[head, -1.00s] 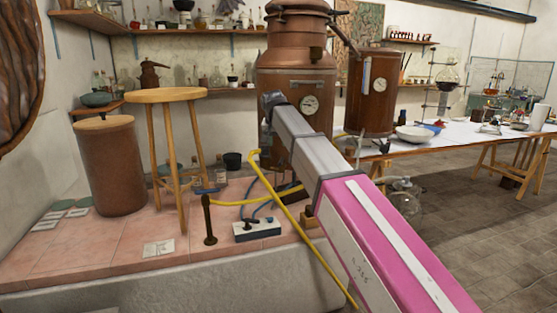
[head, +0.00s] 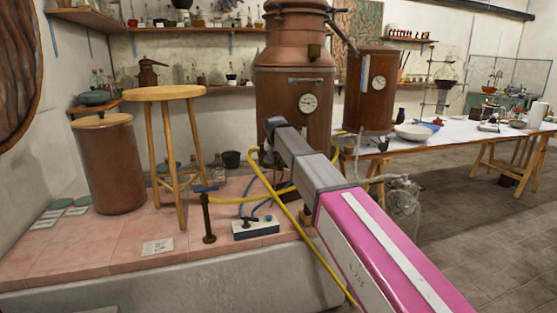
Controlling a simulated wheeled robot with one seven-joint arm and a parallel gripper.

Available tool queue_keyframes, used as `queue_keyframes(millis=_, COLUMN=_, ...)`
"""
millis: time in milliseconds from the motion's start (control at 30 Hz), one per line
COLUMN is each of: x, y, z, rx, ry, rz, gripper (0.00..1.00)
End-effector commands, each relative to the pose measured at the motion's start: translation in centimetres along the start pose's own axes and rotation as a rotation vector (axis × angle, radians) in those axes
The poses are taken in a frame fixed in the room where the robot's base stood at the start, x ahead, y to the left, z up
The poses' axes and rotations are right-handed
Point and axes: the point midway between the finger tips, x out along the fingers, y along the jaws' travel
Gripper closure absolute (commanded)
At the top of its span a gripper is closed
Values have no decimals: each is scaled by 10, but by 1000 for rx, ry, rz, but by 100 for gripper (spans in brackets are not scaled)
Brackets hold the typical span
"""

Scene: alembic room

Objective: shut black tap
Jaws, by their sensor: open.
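A small black tap (head: 383,145) appears to sit low at the front of the copper condenser drum (head: 370,92), at the edge of the white table; it is small and its handle position cannot be made out. My arm reaches from the lower right toward the big copper still (head: 295,80). My gripper (head: 266,154) is at the arm's far end, in front of the still's lower body, left of the black tap and apart from it. It is open, with its fingers small, dark and mostly hidden, and nothing is seen in it.
A wooden stool (head: 168,94) and brown barrel (head: 108,165) stand on the tiled platform (head: 110,245). A short pipe with a blue handle (head: 207,189), a yellow hose (head: 305,235) and a power strip (head: 256,229) are near my arm. A white bowl (head: 413,132) is on the table.

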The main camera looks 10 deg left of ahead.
Motion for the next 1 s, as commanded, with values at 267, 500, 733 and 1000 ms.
queue_keyframes(millis=267, x=0, y=0, z=0, rx=0, ry=0, rz=0, gripper=100)
queue_keyframes(millis=500, x=0, y=1, z=0, rx=-7, ry=0, rz=-3, gripper=100)
queue_keyframes(millis=733, x=-1, y=4, z=0, rx=-76, ry=1, rz=-32, gripper=100)
queue_keyframes(millis=1000, x=0, y=14, z=-1, rx=-266, ry=7, rz=-110, gripper=100)
